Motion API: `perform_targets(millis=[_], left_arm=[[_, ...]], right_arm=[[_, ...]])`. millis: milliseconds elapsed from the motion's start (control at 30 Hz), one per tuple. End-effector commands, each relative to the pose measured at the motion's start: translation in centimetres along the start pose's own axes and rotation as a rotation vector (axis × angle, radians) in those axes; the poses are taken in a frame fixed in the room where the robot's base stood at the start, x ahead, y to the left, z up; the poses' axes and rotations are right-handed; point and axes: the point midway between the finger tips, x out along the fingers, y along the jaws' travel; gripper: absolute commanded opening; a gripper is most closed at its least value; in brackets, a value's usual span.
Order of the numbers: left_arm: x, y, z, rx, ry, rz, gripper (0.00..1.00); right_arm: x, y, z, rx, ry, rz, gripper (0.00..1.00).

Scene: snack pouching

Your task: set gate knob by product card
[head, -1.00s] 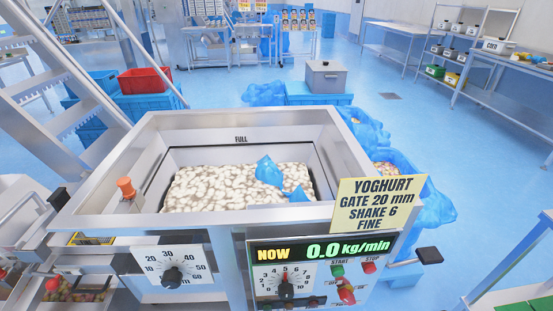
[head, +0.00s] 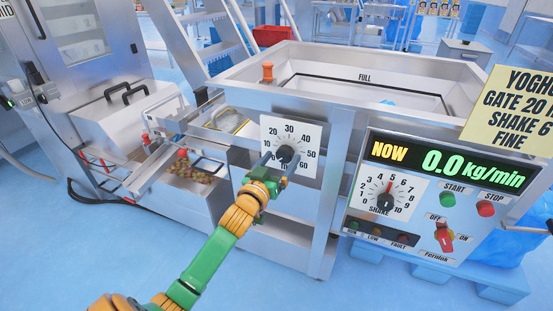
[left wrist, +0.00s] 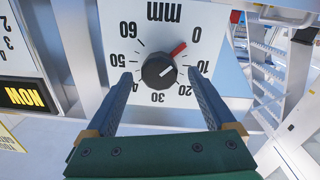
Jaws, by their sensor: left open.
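The gate knob (head: 285,153) is a black knob on a white mm dial plate (head: 305,168) on the hopper's front. It also shows in the left wrist view (left wrist: 158,71), upside down, with a red mark on its rim toward the 0 and a white line across its face. My left gripper (head: 279,160) is at the dial, open. In the left wrist view its two fingers (left wrist: 160,85) stand one on each side of the knob, with gaps. The yellow product card (head: 512,112) reads yoghurt, gate 20 mm, shake 6, fine; its right edge is cut off. My right gripper is out of view.
A control panel (head: 430,236) right of the dial has a shake knob (head: 385,203), start and stop buttons, a red switch and a display reading 0.0 kg/min. An orange knob (head: 267,72) stands on the hopper rim (head: 240,84). A bin of small pieces (head: 188,170) is at left.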

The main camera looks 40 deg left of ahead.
Motion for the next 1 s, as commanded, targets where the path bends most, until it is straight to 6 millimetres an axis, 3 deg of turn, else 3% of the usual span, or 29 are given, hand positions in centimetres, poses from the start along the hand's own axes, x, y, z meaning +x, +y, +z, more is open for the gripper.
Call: perform_targets(millis=[200,467,767,1000], left_arm=[[2.2,0.0,0.1,0.002,-0.001,0.0,0.89],[2.3,0.0,0.1,0.002,-0.002,0.0,0.86],[2.3,0.0,0.1,0.001,-0.003,0.001,0.05],[2.3,0.1,0.1,0.024,-0.004,0.001,0.03]], right_arm=[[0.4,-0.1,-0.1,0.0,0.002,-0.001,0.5],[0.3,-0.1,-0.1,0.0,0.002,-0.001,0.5],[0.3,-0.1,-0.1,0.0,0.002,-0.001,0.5],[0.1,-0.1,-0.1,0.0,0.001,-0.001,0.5]])
